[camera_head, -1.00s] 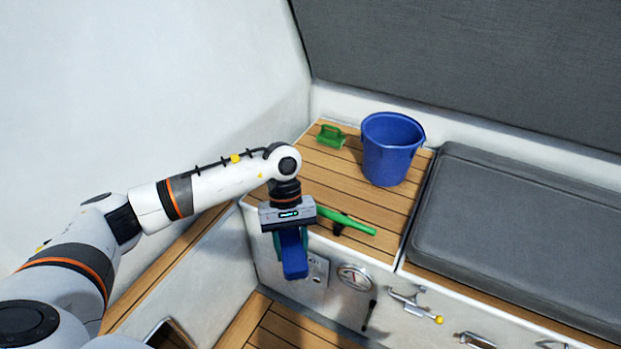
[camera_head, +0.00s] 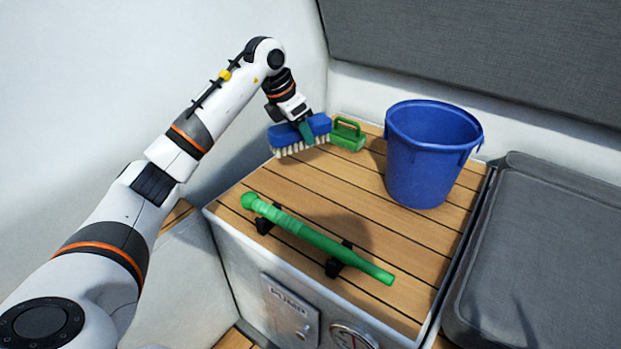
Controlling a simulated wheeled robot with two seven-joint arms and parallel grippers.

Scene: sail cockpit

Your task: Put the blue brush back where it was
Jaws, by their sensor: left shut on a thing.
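The blue brush (camera_head: 281,137) has a blue body and pale bristles that point down. My left gripper (camera_head: 306,130) is shut on it at the back left of the wooden slatted seat top (camera_head: 330,188). The brush is beside a green brush-like block with a handle (camera_head: 347,136). I cannot tell whether the bristles touch the wood or hang just above it. Part of the brush is hidden by the gripper fingers. My right gripper is not in view.
A blue bucket (camera_head: 428,155) stands at the back right of the seat top. A green bar (camera_head: 315,238) rests in black holders near the front edge. A grey cushion (camera_head: 550,260) lies to the right. Bare wood lies between brush, bar and bucket.

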